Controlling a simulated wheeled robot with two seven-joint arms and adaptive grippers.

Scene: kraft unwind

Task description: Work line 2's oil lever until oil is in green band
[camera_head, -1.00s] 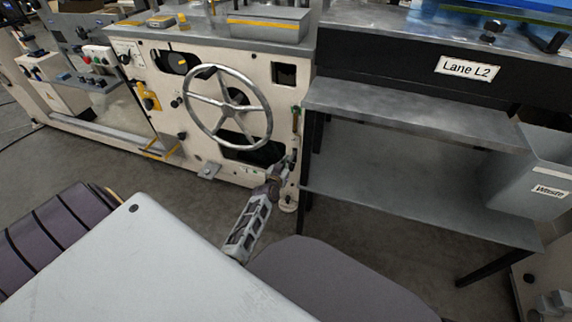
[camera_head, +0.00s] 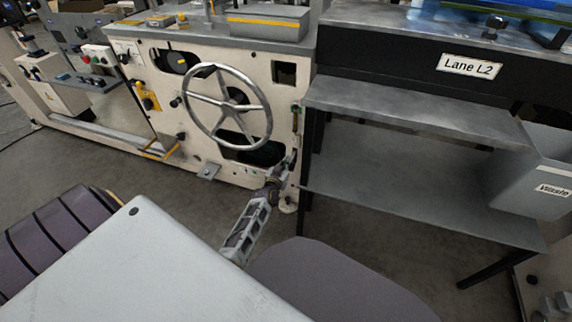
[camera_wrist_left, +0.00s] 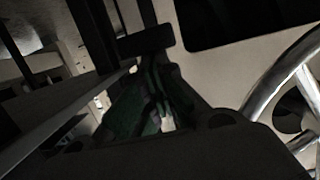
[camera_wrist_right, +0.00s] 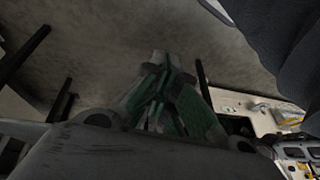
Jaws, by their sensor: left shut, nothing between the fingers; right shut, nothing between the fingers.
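The cream machine with the big handwheel (camera_head: 227,106) stands at the centre. A small upright gauge-like part with some green (camera_head: 295,119) is on its right edge; its level is too small to read. My left gripper (camera_head: 288,163) is shut and empty, low by that edge, below the gauge. In the left wrist view its green-padded fingers (camera_wrist_left: 152,85) point at a dark crossbar (camera_wrist_left: 147,42), which may be the oil lever; whether they touch cannot be told. My right gripper (camera_wrist_right: 158,75) is shut and empty above bare floor, seen only in its wrist view.
A grey two-level shelf (camera_head: 420,190) under the Lane L2 sign (camera_head: 470,65) stands just right of my left gripper. A grey Waste bin (camera_head: 540,178) is at far right. A pale surface (camera_head: 140,270) fills the lower left. Floor shows between it and the machine.

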